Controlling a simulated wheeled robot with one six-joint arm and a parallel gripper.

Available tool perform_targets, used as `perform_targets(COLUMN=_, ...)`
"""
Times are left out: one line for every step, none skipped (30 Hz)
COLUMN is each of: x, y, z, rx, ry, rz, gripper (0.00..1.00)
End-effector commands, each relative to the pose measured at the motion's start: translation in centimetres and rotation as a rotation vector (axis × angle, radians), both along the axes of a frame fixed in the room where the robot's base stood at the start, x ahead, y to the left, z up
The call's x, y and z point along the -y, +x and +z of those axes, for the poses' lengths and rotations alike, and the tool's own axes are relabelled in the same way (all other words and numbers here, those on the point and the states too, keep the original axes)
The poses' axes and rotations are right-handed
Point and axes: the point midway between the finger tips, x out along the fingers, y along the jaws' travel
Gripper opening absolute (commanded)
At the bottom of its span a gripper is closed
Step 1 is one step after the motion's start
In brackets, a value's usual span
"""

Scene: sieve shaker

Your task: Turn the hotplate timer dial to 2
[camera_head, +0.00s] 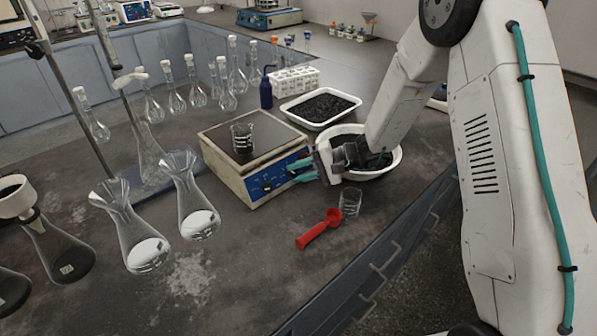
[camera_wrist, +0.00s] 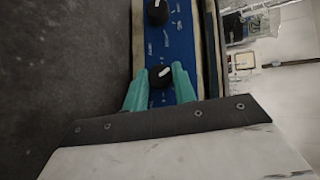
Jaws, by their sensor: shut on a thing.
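The hotplate (camera_head: 228,165) is a cream box with a dark top and a blue front panel (camera_wrist: 181,40). Two black dials show on the panel in the wrist view. My gripper (camera_wrist: 160,78) has its teal fingers on both sides of the nearer dial (camera_wrist: 160,76), shut on it. This dial has a short white pointer mark. The other dial (camera_wrist: 157,12) is free, at the top of the view. The panel's print is too small to read, so I cannot tell the number at the pointer. In the head view my gripper (camera_head: 292,174) is at the right part of the panel.
A glass beaker (camera_head: 242,138) stands on the hotplate. A small beaker (camera_head: 350,204) and a red scoop (camera_head: 320,229) lie in front of my gripper. A white bowl (camera_head: 392,166) is close behind it. Glass flasks (camera_head: 190,195) stand to the left.

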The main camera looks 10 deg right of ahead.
Motion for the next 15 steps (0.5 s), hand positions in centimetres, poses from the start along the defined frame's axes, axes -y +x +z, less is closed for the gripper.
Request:
perform_targets(x=0.10, y=-0.04, z=-0.13, rx=-0.012, ry=0.014, rz=-0.008, gripper=0.04)
perform_targets(x=0.09, y=-0.05, z=-0.14, rx=-0.018, ry=0.021, rz=-0.011, gripper=0.04)
perform_targets(x=0.10, y=-0.04, z=-0.15, rx=-0.023, ry=0.029, rz=-0.016, gripper=0.04)
perform_targets(x=0.10, y=-0.04, z=-0.15, rx=-0.028, ry=0.035, rz=-0.019, gripper=0.04)
perform_targets(x=0.10, y=-0.04, z=-0.14, rx=-0.030, ry=0.040, rz=-0.021, gripper=0.04)
perform_targets(x=0.09, y=-0.04, z=-0.13, rx=-0.034, ry=0.047, rz=-0.025, gripper=0.04)
perform_targets(x=0.08, y=-0.05, z=-0.13, rx=-0.036, ry=0.051, rz=-0.026, gripper=0.04)
perform_targets(x=0.08, y=-0.04, z=-0.12, rx=-0.038, ry=0.053, rz=-0.027, gripper=0.04)
perform_targets(x=0.08, y=-0.04, z=-0.12, rx=-0.040, ry=0.056, rz=-0.028, gripper=0.04)
perform_targets(x=0.08, y=-0.04, z=-0.12, rx=-0.041, ry=0.057, rz=-0.029, gripper=0.04)
perform_targets(x=0.08, y=-0.06, z=-0.13, rx=-0.042, ry=0.059, rz=-0.030, gripper=0.04)
perform_targets(x=0.07, y=-0.05, z=-0.14, rx=-0.043, ry=0.060, rz=-0.030, gripper=0.04)
perform_targets(x=0.07, y=-0.05, z=-0.14, rx=-0.043, ry=0.060, rz=-0.030, gripper=0.04)
perform_targets(x=0.07, y=-0.05, z=-0.14, rx=-0.043, ry=0.061, rz=-0.031, gripper=0.04)
perform_targets(x=0.07, y=-0.07, z=-0.14, rx=-0.043, ry=0.061, rz=-0.031, gripper=0.04)
